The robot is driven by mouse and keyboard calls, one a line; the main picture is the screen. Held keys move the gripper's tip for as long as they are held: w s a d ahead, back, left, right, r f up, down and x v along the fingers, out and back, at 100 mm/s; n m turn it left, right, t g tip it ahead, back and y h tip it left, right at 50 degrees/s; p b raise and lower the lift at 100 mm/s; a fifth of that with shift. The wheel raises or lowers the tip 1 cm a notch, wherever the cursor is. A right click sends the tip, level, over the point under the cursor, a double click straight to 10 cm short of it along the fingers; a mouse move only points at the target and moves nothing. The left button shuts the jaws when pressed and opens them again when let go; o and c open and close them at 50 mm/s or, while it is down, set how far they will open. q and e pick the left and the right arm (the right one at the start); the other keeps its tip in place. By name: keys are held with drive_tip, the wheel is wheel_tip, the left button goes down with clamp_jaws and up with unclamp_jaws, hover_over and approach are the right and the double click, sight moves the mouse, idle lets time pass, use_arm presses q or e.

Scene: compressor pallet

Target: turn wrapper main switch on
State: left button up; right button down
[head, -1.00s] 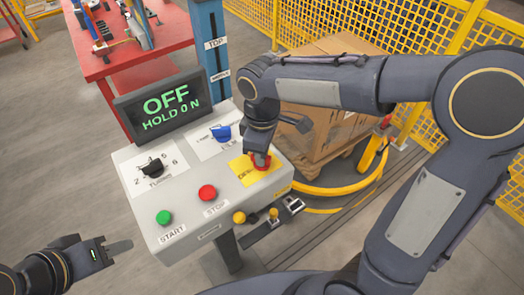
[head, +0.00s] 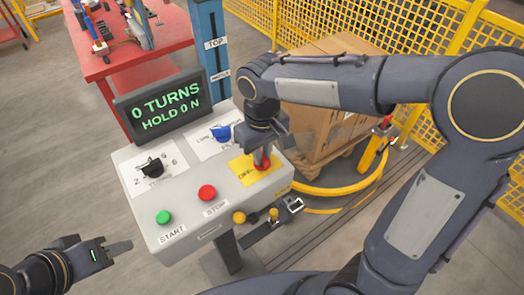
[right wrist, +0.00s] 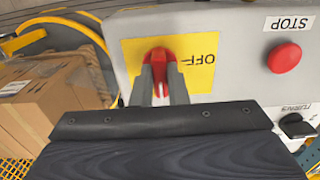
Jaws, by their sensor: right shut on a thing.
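The wrapper main switch is a red handle (head: 262,161) on a yellow plate (head: 247,176) on the grey control box (head: 215,215). It also shows in the right wrist view (right wrist: 159,57), with the word OFF on the plate beside it. My right gripper (head: 264,150) is shut on the red handle; in the right wrist view its two fingers (right wrist: 158,85) stand on either side of the handle. The display (head: 161,104) reads "0 TURNS HOLD 0 N". My left gripper (head: 118,247) is empty at lower left, apart from the box; its opening is unclear.
The box also carries a green START button (head: 163,217), a red STOP button (head: 207,193), a black turns knob (head: 152,168) and a blue knob (head: 221,133). A cardboard load (head: 320,120) stands behind, near yellow fencing (head: 420,65). A red table (head: 128,50) is at the back left.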

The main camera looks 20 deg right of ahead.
sight(263, 155)
idle(0.4)
drive_tip(key=c, duration=1.4)
unclamp_jaws()
drive_tip(key=shift+c, duration=0.2)
wheel_tip(263, 155, up, 8)
drive_tip(key=shift+f, duration=0.1)
drive_tip(key=shift+d, duration=0.1)
